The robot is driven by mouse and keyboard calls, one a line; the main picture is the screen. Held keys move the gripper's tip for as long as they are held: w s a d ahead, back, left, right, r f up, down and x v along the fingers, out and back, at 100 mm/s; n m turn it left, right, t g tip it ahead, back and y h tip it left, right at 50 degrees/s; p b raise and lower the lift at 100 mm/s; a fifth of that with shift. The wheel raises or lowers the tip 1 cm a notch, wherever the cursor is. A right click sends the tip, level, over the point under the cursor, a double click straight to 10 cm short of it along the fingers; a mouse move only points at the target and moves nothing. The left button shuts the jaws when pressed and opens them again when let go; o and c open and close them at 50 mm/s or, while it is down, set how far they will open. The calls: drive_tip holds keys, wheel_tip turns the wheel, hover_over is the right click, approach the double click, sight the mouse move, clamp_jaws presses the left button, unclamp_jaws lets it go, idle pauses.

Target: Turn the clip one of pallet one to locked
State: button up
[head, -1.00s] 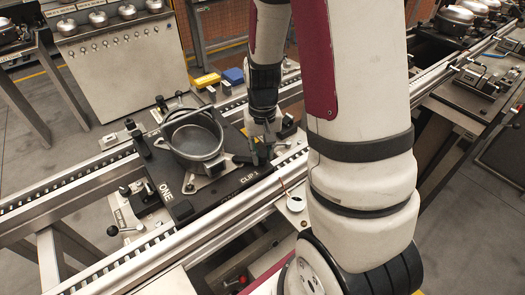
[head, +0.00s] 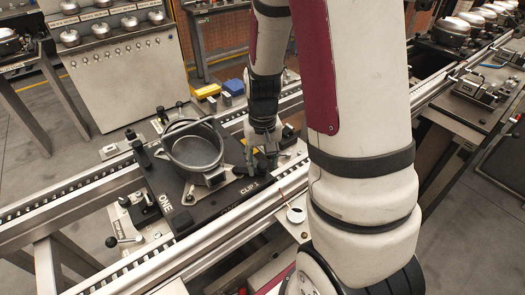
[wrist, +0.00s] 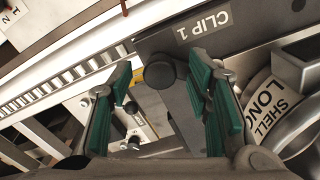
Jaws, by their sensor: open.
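Pallet one (head: 190,212) is a dark plate marked ONE and CLIP 1, lying on the roller conveyor. It carries an open grey round shell (head: 194,150). My gripper (head: 262,160) points down over the pallet's right end, near the CLIP 1 label, and largely hides the clip in the head view. In the wrist view the CLIP 1 label (wrist: 204,27) shows at the top. A round black knob (wrist: 159,75), which looks like part of clip one, lies between the green-padded fingers of my gripper (wrist: 160,85). The fingers are open and apart from it. I cannot tell the clip's angle.
Conveyor rails (head: 75,192) run along both sides of the pallet. A black-knobbed lever (head: 124,240) stands at the near rail. Yellow and blue blocks (head: 207,91) sit behind. In the wrist view a part labelled SHELL LONG (wrist: 270,97) is close to the right finger.

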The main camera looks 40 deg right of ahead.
sight(262, 165)
wheel_tip(262, 165, up, 12)
drive_tip(key=shift+f, duration=0.15)
idle(0.7)
drive_tip(key=s+a+r+n+t+p, duration=0.1)
drive_tip(key=s+a+r+n+t, duration=0.3)
drive_tip(key=s+a+r, duration=0.8)
drive_tip(key=s, duration=0.3)
drive_tip(key=shift+s+r+n, duration=0.35)
drive_tip(key=shift+r+n, duration=0.05)
drive_tip(key=shift+w+a, duration=0.1)
